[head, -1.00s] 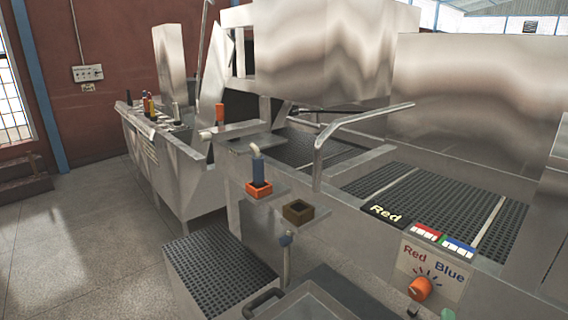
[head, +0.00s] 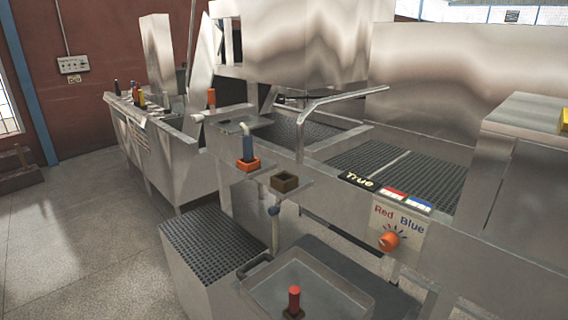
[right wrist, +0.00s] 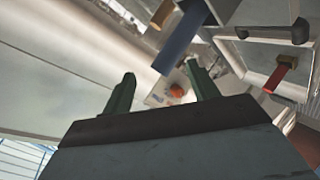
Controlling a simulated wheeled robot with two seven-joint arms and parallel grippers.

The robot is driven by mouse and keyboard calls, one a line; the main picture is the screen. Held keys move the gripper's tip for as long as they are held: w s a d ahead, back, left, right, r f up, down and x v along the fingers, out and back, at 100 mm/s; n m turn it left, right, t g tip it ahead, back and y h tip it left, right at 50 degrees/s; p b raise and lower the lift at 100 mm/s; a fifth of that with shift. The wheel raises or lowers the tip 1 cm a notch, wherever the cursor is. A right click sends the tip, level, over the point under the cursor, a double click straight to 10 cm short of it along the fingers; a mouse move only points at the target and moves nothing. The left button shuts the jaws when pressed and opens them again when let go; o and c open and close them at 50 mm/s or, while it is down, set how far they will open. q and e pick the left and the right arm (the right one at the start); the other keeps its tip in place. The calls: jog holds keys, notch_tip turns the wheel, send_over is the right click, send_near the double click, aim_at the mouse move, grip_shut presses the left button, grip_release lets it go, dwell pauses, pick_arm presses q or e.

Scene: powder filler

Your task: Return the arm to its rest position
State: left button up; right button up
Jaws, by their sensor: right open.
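My right gripper (right wrist: 161,72) shows in the right wrist view with its two green fingers apart and nothing between the tips. Beyond the fingers is the orange knob (right wrist: 177,91), small and at a distance. In the head view neither gripper shows. There the orange knob (head: 388,240) sits on a panel (head: 398,222) lettered Red and Blue. A black display (head: 359,181) above it reads "True".
A steel machine (head: 460,240) fills the middle and right. A blue-bodied handle (head: 247,147) stands in an orange socket beside an empty dark socket (head: 285,182). Open floor (head: 85,230) lies left.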

jog(key=s+a+f+g+y, duration=0.6)
jog(key=s+f+g+y, duration=0.15)
jog(key=s, duration=0.25)
notch_tip(320, 180, down, 22)
jog(key=s+p, duration=0.2)
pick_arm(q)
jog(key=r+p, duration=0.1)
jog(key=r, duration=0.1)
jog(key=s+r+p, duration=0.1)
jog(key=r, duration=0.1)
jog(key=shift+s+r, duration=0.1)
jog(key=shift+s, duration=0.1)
pick_arm(e)
jog(key=s+d+f+g, duration=0.2)
jog(key=s+f, duration=1.1)
jog(key=s, duration=0.3)
jog(key=shift+s+d+f, duration=0.3)
jog(key=shift+s+f, duration=0.05)
jog(key=shift+f, duration=0.1)
dwell(2.2)
